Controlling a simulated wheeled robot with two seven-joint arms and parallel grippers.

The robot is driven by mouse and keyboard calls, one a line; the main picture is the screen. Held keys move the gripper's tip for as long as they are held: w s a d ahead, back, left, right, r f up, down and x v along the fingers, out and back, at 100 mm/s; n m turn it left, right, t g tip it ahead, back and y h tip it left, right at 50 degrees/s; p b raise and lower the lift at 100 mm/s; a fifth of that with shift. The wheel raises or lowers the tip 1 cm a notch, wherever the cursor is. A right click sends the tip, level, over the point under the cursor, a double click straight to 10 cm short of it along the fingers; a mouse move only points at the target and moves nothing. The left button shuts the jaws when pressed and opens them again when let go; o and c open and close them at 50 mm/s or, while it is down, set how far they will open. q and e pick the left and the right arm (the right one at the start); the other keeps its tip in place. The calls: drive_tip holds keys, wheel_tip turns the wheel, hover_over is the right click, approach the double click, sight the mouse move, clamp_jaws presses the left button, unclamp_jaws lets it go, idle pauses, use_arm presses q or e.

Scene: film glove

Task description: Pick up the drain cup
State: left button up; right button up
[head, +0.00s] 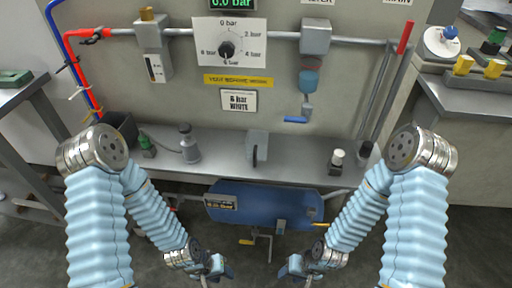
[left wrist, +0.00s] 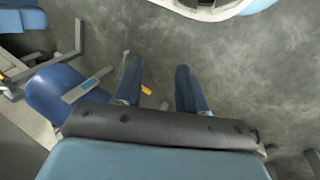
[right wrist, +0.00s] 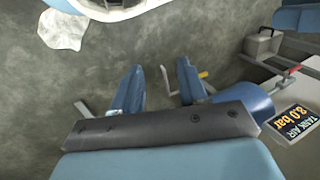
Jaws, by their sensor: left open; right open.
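A grey, squarish cup-like vessel with a dark upright handle (head: 257,146) stands on the middle of the metal bench in the head view; it looks like the drain cup, though I cannot be sure. My left gripper (head: 216,268) is low in front of the bench, below and left of the vessel. Its two blue fingers (left wrist: 157,80) are apart with nothing between them. My right gripper (head: 294,268) is low in front of the bench, below and right of the vessel. Its fingers (right wrist: 160,80) are also apart and empty. Neither touches the vessel.
The bench (head: 222,166) also holds a grey bottle (head: 189,144), a green-topped fitting (head: 147,145), a black bin (head: 120,130) and a small white-topped bottle (head: 337,161). A blue tank (head: 262,204) sits under the front edge. A blue filter bowl (head: 309,81) hangs above.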

sight(258, 134)
use_arm(q)
drive_tip(key=shift+o, duration=0.2)
